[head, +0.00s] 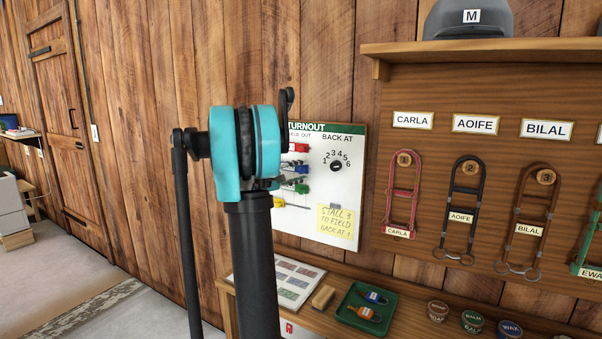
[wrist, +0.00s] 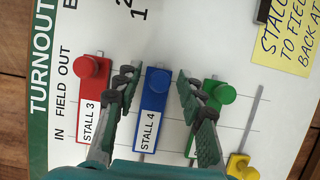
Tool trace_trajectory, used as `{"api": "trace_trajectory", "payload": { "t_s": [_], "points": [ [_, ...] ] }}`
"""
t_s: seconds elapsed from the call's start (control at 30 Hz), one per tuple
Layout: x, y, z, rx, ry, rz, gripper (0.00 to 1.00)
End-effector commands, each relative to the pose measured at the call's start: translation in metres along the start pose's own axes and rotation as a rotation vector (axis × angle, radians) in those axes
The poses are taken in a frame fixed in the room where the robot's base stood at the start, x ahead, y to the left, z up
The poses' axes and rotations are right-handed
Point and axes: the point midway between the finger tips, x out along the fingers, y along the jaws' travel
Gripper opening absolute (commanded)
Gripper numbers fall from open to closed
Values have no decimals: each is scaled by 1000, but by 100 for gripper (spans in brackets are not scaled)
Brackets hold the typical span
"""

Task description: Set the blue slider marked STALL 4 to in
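The blue slider marked STALL 4 (wrist: 151,105) is in the middle of the wrist view, its round knob at the end toward OUT. The knob is roughly in line with the knobs of the red and green sliders. My gripper (wrist: 155,80) is open, one finger on each side of the blue slider, with visible gaps to it in the picture. Whether the fingertips reach the board's depth is unclear. In the head view the turnout board (head: 345,190) hangs on the wall, and my wrist hides part of its left side; the blue slider (head: 301,169) shows small there.
The red STALL 3 slider (wrist: 92,100) lies left of the fingers. The green slider (wrist: 221,93) is close to the right finger, which partly covers it. A yellow slider (wrist: 241,166) sits farther toward IN. A shelf below holds a green tray (head: 346,318).

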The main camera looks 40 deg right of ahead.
Motion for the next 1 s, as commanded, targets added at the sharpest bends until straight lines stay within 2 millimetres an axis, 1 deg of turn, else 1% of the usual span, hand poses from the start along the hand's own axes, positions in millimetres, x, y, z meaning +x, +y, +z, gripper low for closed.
{"api": "trace_trajectory", "payload": {
  "t_s": [0.1, 0.37, 0.47, 0.7, 0.93, 1.0],
  "points": [
    [6, 0, 0, 0, 0, 0, 40],
    [7, 0, 0, 0, 0, 0, 40],
    [7, 0, 0, 0, 0, 0, 30],
    [6, 0, 0, 0, 0, 0, 0],
    [6, 0, 0, 0, 0, -1, 0],
    [5, 0, -4, 0, 1, -1, 0]
  ]
}}
